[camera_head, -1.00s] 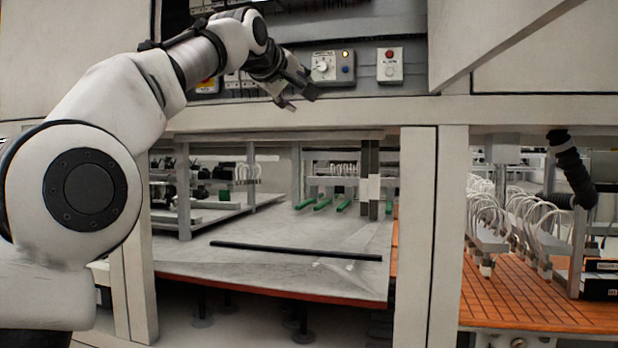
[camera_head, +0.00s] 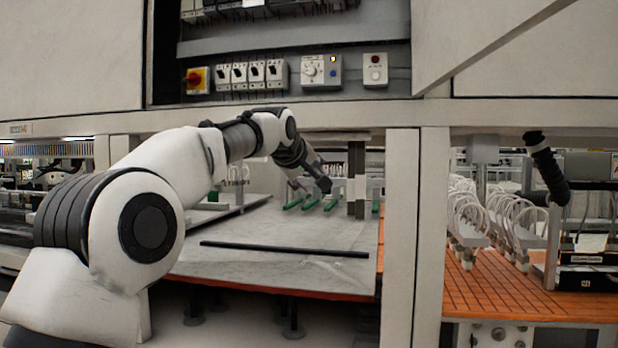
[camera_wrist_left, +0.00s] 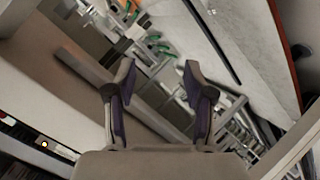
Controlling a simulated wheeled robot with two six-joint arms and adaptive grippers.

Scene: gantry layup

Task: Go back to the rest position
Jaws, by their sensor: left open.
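My left gripper (camera_head: 312,188) hangs in front of the machine opening, below the control panel and above the far part of the grey work surface (camera_head: 290,228). In the left wrist view my left gripper (camera_wrist_left: 160,80) has its two fingers apart with nothing between them. My left arm comes in from the left and bends down at the wrist. My right gripper is in neither current view.
The control panel (camera_head: 322,70) with a knob and switches sits above the opening. A white post (camera_head: 402,230) stands right of my gripper. A black rod (camera_head: 285,249) lies on the work surface. Green-tipped parts (camera_head: 311,203) are behind. An orange grid table (camera_head: 500,290) is at right.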

